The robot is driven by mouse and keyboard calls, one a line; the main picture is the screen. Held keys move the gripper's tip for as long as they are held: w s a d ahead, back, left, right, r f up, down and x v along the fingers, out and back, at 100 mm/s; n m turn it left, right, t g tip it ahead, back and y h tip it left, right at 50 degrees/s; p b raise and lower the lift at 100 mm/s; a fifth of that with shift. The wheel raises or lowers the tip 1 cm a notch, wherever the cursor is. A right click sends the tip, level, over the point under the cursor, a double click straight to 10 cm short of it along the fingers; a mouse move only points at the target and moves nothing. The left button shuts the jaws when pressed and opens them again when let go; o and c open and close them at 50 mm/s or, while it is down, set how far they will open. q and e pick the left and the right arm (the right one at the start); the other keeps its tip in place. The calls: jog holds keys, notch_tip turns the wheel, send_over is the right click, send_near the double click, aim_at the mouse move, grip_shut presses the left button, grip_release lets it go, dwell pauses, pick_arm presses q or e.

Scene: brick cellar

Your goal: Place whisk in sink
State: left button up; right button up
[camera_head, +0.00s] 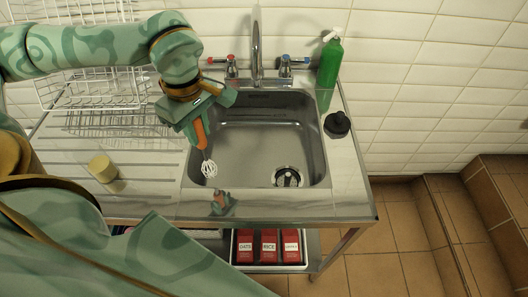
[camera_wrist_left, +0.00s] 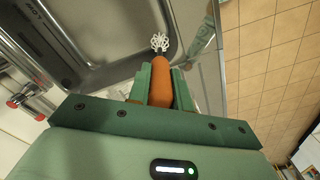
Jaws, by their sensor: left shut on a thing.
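The whisk has an orange handle (camera_head: 201,133) and a pale wire head (camera_head: 209,169). My left gripper (camera_head: 198,122) is shut on the handle, and the wire head points down and toward the front. In the head view the whisk is over the left side of the steel sink (camera_head: 255,140); its height above the basin is hard to tell. In the left wrist view the handle (camera_wrist_left: 162,82) is between the green fingers of the gripper (camera_wrist_left: 160,85), with the wire head beyond them. My right gripper is not in view.
A tap (camera_head: 257,50) with red and blue handles stands behind the basin. A green bottle (camera_head: 330,62) and a black object (camera_head: 338,124) stand at its right. A white wire rack (camera_head: 90,90) and a yellowish cylinder (camera_head: 102,168) are on the left drainboard.

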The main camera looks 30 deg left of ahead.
pick_arm(q)
jog(key=shift+f, duration=0.6)
jog(key=shift+w+f+b, duration=0.2)
jog(key=shift+w+b, duration=0.05)
jog(key=shift+b, duration=0.15)
jog(key=w+d+f+b, duration=0.2)
jog(key=w+f+b, duration=0.1)
jog(key=w+f, duration=0.3)
jog(key=w+d+f+b, duration=0.3)
jog(key=w+f, duration=0.4)
jog(key=shift+d, duration=0.25)
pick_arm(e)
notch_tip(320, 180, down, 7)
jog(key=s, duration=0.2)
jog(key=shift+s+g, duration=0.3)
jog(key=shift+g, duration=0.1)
pick_arm(q)
jog(key=shift+s, duration=0.1)
jog(key=o, duration=0.9)
jog(key=shift+f, duration=0.1)
